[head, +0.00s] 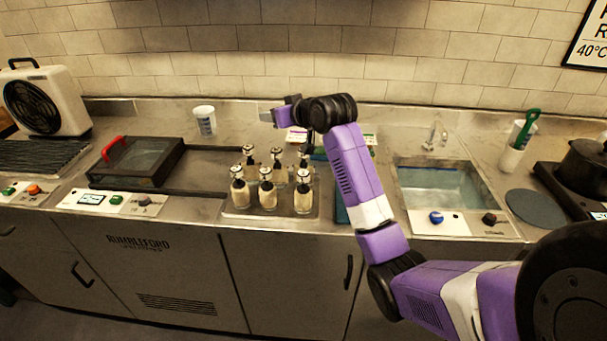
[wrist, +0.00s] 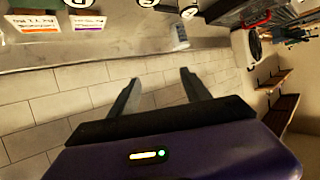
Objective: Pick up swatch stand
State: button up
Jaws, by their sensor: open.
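What looks like the swatch stand, white cards with coloured strips, is mostly hidden behind my arm in the head view; a card shows at left (head: 296,135) and another at right (head: 370,139). In the wrist view, a card with an orange strip (wrist: 38,23) and one with a purple strip (wrist: 88,23) show at the top left. Whether they share one base I cannot tell. My gripper (head: 267,115) is raised above the back of the counter, pointing left. In the wrist view its two fingers (wrist: 158,88) are apart with nothing between them, and the cards are outside them.
Several capped bottles (head: 267,190) stand on a tray in front of the cards. A sink (head: 436,185) lies to the right. The tiled wall (head: 230,70) is close behind my gripper.

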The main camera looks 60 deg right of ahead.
jog(key=s+d+g+y, duration=0.2)
jog(key=s+d+g, duration=0.1)
jog(key=d, duration=0.1)
jog(key=n+g+y+p, duration=0.1)
jog(key=g+y+p, duration=0.15)
jog(key=g, duration=0.25)
send_over(304, 167)
jog(key=shift+w+d+f+b, duration=0.1)
jog(key=shift+d+f, duration=0.05)
jog(key=shift+f, duration=1.75)
jog(key=shift+w+d+f+b, duration=0.1)
jog(key=shift+d+f+b, duration=0.05)
jog(key=shift+f, duration=1.7)
jog(key=shift+w+d+f+b, duration=0.1)
jog(key=shift+d+f, duration=0.05)
jog(key=shift+f, duration=1.75)
grip_shut()
